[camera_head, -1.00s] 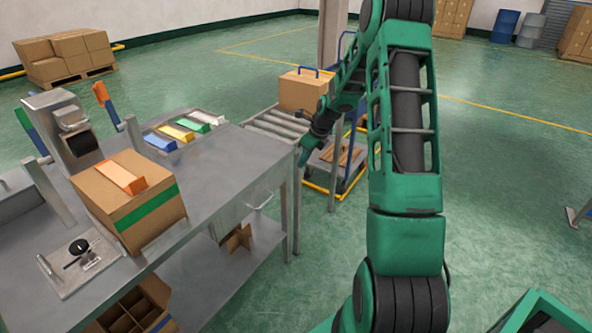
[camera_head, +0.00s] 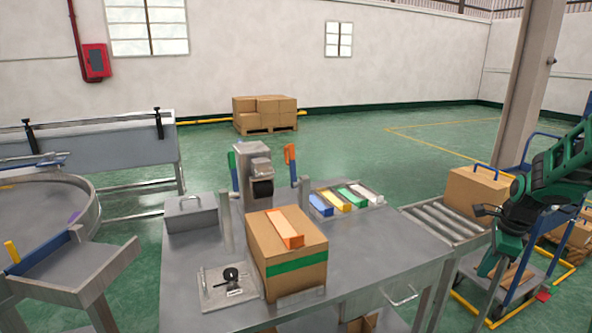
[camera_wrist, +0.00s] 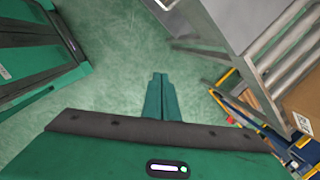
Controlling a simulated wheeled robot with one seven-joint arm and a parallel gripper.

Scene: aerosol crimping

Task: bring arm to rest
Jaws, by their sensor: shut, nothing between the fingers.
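My arm enters at the right edge of the head view. My gripper (camera_head: 486,270) hangs pointing down in front of the roller conveyor, right of the workbench (camera_head: 385,262). In the wrist view my gripper (camera_wrist: 160,78) has its green fingers together, with nothing between them and green floor beyond. The fingertips look clear of the bench and conveyor.
A trolley (camera_head: 519,285) stands behind my gripper. The bench holds a carton with a green band (camera_head: 291,268), a crimping press (camera_head: 253,176) and coloured blocks (camera_head: 340,200). Open floor shows in the wrist view (camera_wrist: 120,70).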

